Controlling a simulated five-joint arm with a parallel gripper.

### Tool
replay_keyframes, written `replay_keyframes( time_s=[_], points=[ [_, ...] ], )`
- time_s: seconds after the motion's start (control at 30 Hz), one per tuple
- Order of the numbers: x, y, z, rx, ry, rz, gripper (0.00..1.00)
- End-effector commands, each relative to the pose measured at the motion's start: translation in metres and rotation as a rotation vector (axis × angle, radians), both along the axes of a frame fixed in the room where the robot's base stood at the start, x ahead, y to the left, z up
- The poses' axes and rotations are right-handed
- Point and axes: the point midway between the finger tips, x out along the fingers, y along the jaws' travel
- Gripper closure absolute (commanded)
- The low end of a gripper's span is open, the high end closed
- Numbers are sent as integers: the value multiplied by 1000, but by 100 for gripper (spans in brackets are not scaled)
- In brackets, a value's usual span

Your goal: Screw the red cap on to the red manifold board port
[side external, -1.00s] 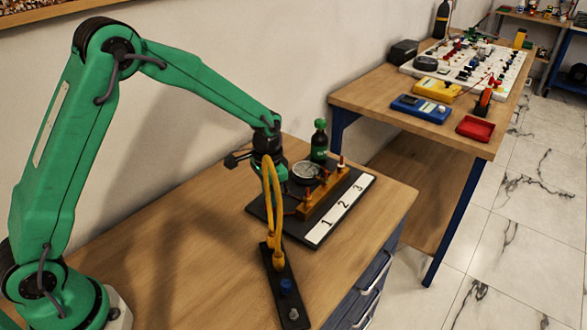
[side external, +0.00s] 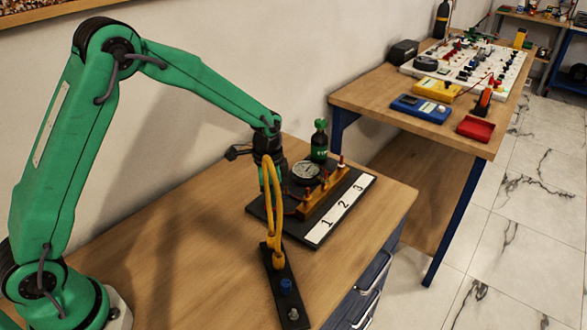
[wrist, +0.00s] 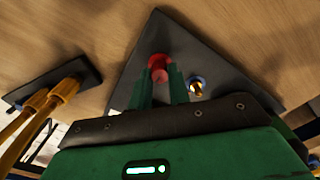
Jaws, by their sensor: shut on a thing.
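My gripper (wrist: 161,75) is shut on the red cap (wrist: 158,62), whose red top shows between the green fingertips in the wrist view. The fingers point at the dark manifold board (wrist: 190,48). The red port is not distinct from the red between the fingers; I cannot tell whether cap and port touch. In the side view the board (side external: 318,233) lies on the bench, and the wrist is over its left end. The fingertips and cap are largely hidden there behind yellow hoses.
A brass fitting (wrist: 197,86) stands just right of the fingers. The board carries a round gauge (side external: 305,172) and a brass block (side external: 322,198). A dark strip (side external: 283,270) with yellow hoses (side external: 272,205) and a blue cap (side external: 286,286) lies in front. A green-labelled bottle (side external: 319,145) stands behind.

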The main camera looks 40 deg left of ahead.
Motion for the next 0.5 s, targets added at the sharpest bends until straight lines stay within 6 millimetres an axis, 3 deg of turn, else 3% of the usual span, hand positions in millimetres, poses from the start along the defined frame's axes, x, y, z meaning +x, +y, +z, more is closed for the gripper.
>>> replay_keyframes(
  time_s=[0.3,0.5],
  points=[
    [-1,3,-2,1,5,-212,100],
    [-1,3,-2,0,4,-246,100]
  ],
)
